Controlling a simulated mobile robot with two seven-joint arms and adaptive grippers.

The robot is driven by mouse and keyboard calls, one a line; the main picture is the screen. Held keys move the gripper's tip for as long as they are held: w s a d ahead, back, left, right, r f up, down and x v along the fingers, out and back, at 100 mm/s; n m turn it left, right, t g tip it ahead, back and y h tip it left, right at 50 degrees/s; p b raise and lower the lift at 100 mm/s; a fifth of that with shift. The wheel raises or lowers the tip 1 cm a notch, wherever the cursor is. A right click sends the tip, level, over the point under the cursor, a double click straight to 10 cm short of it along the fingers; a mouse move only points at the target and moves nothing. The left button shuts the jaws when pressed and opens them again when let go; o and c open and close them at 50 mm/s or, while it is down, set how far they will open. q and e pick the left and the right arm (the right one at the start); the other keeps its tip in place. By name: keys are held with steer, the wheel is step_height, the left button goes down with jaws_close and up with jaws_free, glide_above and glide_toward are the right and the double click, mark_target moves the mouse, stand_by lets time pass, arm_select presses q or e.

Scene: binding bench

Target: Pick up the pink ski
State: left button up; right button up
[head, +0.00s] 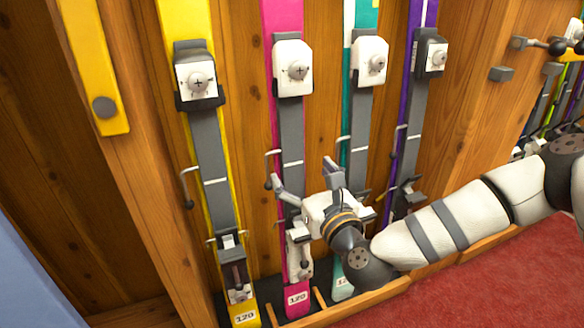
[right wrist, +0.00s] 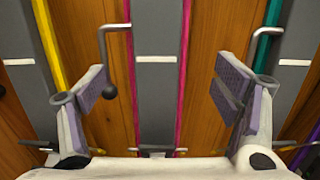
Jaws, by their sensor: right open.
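The pink ski (head: 283,18) stands upright against the wooden wall, second from the left in the row of full skis. It carries a grey plate, a white binding piece (head: 293,68) and a "120" label near its foot. My right gripper (head: 303,174) is open in front of its lower middle. In the right wrist view the pink edges (right wrist: 183,60) and grey plate of the ski run between the spread fingers of the gripper (right wrist: 163,90), with a gap on both sides. I see no contact. My left gripper is not in view.
A yellow ski (head: 183,18) stands to the left; a teal and white ski (head: 364,18) and a purple ski (head: 422,14) stand to the right. Thin bent metal levers (right wrist: 104,60) stick out beside the plates. A wooden ledge holds the ski feet; a red surface (head: 470,290) lies in front.

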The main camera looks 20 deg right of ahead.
mark_target(294, 152)
steer(key=w, duration=0.3)
steer(key=w+b, duration=0.1)
steer(key=shift+w+a+f, duration=0.3)
steer(key=shift+f, duration=0.1)
steer(key=c, duration=2)
steer(key=shift+r, duration=0.15)
steer(key=shift+r+p, duration=0.55)
steer(key=shift+r, duration=1.25)
steer(key=s+r+p, duration=0.1)
steer(key=r, duration=0.1)
steer(key=s+a+r+p, duration=0.1)
steer(key=s+r, duration=0.1)
steer(key=s+r+p, duration=0.1)
steer(key=s+r, duration=0.1)
steer(key=shift+a+r, duration=0.15)
steer(key=shift+r, duration=0.05)
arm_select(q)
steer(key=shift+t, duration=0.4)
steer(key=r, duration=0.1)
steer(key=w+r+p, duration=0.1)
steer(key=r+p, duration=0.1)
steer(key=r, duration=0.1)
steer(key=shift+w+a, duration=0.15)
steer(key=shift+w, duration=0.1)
arm_select(e)
steer(key=s+a+r, duration=0.2)
steer(key=s+r, duration=0.1)
steer(key=s, duration=0.5)
steer(key=shift+s, duration=0.3)
